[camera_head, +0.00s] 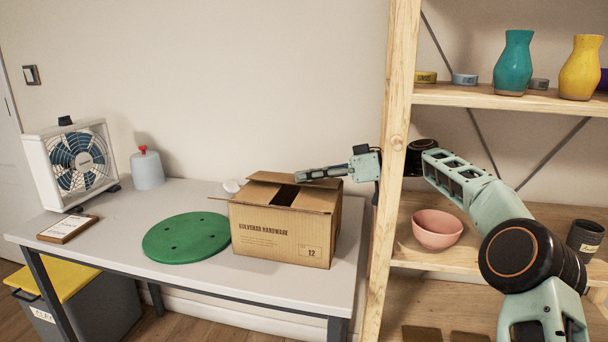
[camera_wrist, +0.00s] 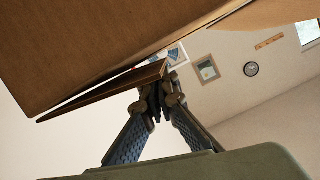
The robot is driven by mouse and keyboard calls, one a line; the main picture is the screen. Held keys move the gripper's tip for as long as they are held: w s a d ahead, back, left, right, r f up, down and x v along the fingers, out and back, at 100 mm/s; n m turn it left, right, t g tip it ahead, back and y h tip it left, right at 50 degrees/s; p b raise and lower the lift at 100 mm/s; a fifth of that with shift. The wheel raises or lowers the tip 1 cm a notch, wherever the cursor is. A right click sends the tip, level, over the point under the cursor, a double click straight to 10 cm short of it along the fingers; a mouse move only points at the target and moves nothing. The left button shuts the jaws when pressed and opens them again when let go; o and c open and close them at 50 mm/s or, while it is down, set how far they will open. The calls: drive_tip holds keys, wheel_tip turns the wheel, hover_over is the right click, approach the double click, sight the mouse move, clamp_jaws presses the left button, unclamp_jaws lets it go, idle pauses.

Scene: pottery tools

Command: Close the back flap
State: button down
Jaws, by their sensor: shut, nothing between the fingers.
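The cardboard box (camera_head: 265,236) stands on the grey table, with printed text and a "12" label on its front. Its top is partly open, with a dark gap between the flaps. The back flap (camera_head: 270,178) shows at the far edge of the top, and a side flap (camera_head: 316,200) lies to the right. My gripper (camera_head: 299,176) is shut and empty, pointing left at the box's back right. In the wrist view my gripper (camera_wrist: 157,98) is right by a thin cardboard edge (camera_wrist: 105,92), under a large cardboard face (camera_wrist: 90,45). Whether it touches cannot be told.
A fan (camera_head: 75,160) and a grey jug (camera_head: 147,170) stand further left. A wooden shelf post (camera_head: 392,150) rises close right of the table, beside my arm.

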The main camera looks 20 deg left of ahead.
drive_tip(key=shift+s+f, duration=0.15)
drive_tip(key=shift+f, duration=0.4)
idle(0.4)
drive_tip(key=shift+d, duration=0.2)
